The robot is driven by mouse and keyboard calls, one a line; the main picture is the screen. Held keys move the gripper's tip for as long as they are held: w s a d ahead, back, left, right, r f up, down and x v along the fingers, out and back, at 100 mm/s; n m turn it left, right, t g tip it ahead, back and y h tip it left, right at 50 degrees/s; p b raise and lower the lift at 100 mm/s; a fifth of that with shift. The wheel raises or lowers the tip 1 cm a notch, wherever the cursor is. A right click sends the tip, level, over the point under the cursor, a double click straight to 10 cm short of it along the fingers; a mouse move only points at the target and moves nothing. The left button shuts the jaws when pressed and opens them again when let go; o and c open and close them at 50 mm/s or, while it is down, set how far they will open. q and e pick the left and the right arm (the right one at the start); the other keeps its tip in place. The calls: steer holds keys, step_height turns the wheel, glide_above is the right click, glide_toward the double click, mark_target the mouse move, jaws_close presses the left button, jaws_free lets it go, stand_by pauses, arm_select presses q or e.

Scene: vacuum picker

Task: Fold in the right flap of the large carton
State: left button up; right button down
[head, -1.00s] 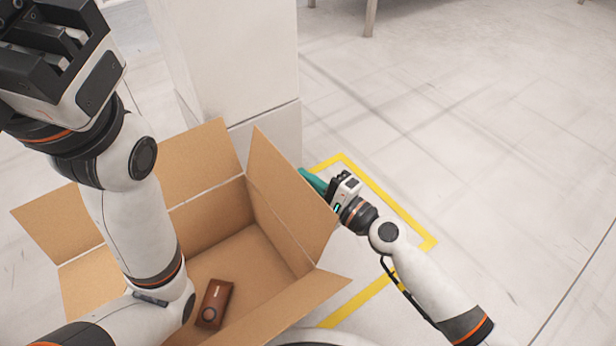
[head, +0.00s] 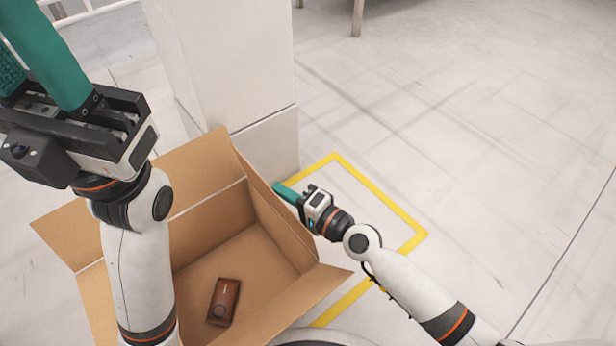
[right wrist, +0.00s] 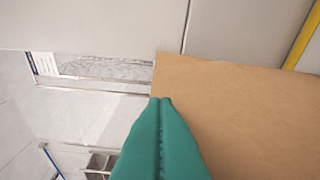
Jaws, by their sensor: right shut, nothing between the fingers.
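The large open carton (head: 215,240) stands below me with its brown cardboard interior showing. Its right flap (head: 268,200) stands up steeply and is seen nearly edge-on. My right gripper (head: 279,188) is shut and empty, its teal fingers at the outer side of that flap, close to its top edge. In the right wrist view the closed fingertips (right wrist: 161,101) overlap the edge of a cardboard panel (right wrist: 235,110); contact cannot be told. My left gripper (head: 27,52) is raised at the upper left, its teal fingers apart and empty, tips cut off by the frame.
A reddish-brown box-shaped item (head: 223,302) lies on the carton floor. A white pillar (head: 235,70) stands right behind the carton. Yellow tape (head: 385,195) marks the floor at right, where the floor is open. My left arm hides part of the carton's left side.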

steer(key=shift+s+a, duration=0.2)
steer(key=shift+a, duration=0.1)
stand_by(0.4)
